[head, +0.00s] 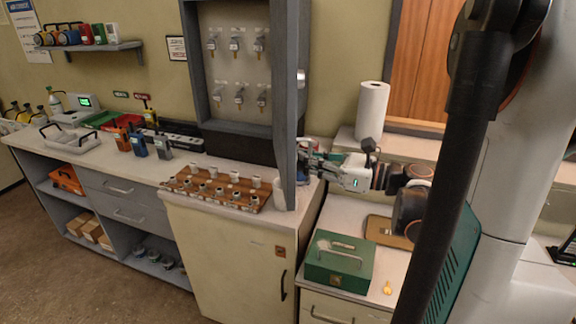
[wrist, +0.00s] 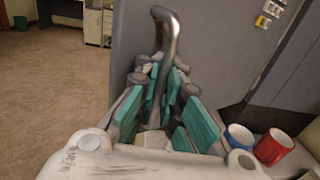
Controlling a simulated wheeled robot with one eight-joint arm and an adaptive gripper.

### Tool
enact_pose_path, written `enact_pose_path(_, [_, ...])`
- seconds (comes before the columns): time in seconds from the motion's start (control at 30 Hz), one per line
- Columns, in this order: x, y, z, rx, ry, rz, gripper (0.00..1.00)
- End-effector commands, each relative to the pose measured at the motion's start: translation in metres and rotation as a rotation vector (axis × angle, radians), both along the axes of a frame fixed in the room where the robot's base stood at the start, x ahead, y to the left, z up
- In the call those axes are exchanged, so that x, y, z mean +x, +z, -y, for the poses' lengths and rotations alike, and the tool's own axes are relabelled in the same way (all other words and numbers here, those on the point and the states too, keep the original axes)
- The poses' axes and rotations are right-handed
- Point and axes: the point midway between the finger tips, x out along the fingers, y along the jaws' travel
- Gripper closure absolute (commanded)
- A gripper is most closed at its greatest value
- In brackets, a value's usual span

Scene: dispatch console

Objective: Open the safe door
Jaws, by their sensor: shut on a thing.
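A grey wall cabinet (head: 193,50), the only safe-like thing with a door in view, stands open with several keys (head: 236,68) hanging inside. Its grey door (head: 285,95) is swung out and seen almost edge-on in the head view. In the wrist view the door panel (wrist: 215,50) fills the upper middle, with a curved metal handle (wrist: 167,45) in front of it. My gripper (head: 308,160) is at the door's right side, near its lower part. In the wrist view my gripper (wrist: 160,85) is shut on the handle, its green-padded fingers around it.
A green cash box (head: 340,262) stands on the lower desk, and a paper towel roll (head: 372,110) is behind my gripper. Blue (wrist: 240,137) and red (wrist: 273,147) cups show at right in the wrist view.

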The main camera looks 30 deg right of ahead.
Motion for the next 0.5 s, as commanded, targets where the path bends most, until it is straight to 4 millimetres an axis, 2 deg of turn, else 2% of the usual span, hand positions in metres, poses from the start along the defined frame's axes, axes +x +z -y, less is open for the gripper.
enact_pose_path(0.2, [-0.006,-0.001,0.016,0.001,0.002,-0.003,1.00])
enact_pose_path(0.5, [-0.007,-0.001,0.020,0.001,0.004,-0.004,1.00])
